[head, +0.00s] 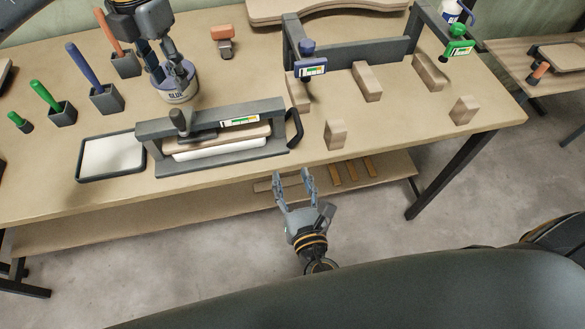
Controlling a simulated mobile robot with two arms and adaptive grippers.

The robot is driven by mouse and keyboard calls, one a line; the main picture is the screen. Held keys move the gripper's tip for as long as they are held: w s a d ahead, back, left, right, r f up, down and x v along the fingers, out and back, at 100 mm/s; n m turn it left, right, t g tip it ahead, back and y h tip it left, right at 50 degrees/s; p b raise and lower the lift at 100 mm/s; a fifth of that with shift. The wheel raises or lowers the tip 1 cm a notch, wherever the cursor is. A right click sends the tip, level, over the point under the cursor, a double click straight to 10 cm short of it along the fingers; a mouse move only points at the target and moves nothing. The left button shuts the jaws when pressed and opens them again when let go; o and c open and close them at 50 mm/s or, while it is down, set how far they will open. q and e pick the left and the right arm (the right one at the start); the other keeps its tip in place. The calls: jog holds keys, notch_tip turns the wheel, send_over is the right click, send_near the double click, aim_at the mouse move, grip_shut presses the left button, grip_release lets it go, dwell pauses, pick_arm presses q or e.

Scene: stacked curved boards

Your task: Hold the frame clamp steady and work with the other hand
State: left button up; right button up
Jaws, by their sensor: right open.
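The grey frame clamp (222,164) lies near the front edge of the bench. It surrounds a wooden board (222,141) with a white layer (220,150) under it. A dark screw knob (179,121) is at its left, a gauge strip (239,121) on its top bar, and a black loop handle (295,128) at its right end. My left gripper (172,77) points down at the glue pot (179,94), behind the clamp; its fingers look apart, but whether they grip anything is unclear. My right gripper (291,180) is open and empty, in front of the bench edge, apart from the clamp.
A black-rimmed tray (80,176) is left of the clamp. Tools stand in grey holders (107,100) at the left. A larger grey frame (345,57) with blue and green clamp heads stands behind. Several wooden blocks (336,134) sit to the right. A low shelf (130,230) is below.

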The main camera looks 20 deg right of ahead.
jog(key=n+t, duration=0.1)
send_near(280, 123)
jog(key=s, duration=0.3)
jog(key=w, duration=1.4)
jog(key=shift+f, duration=0.1)
jog(key=shift+s, duration=0.1)
grip_shut()
